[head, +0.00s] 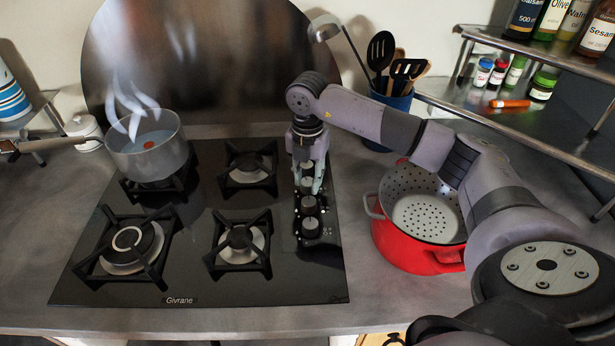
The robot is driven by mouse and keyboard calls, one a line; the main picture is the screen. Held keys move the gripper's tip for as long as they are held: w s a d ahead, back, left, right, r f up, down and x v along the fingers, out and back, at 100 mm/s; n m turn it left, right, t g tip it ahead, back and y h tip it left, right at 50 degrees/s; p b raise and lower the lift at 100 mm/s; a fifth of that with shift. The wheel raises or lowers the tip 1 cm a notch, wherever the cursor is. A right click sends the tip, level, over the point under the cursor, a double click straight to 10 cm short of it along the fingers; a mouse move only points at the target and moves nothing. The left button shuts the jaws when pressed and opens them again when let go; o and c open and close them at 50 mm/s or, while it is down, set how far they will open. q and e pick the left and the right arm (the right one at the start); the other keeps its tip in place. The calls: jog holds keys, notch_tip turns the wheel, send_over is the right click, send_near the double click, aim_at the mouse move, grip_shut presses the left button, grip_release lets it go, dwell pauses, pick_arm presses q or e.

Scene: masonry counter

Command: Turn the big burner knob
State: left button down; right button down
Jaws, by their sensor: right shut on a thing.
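A black glass hob (195,287) is set in the grey counter, with a column of round burner knobs along its right side. My right gripper (308,187) points down over the rear part of this column. Its fingers are shut around a burner knob (307,184), which they partly hide. Two nearer knobs stand free in front of it, a middle one (310,204) and a front one (310,228). Which burner the held knob serves cannot be read. The largest burner (130,243) seems to be the front left one. My left gripper is out of view.
A steaming pot (147,155) stands on the rear left burner. A red pot (410,252) with a colander (424,214) stands right of the hob, below my right arm. A blue utensil holder (390,98) and a bottle shelf (520,55) are behind. The front counter strip is clear.

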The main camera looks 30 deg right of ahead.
aim_at(308, 181)
jog(key=shift+m, duration=2.2)
jog(key=c, duration=1.2)
grip_release()
notch_tip(308, 181, up, 12)
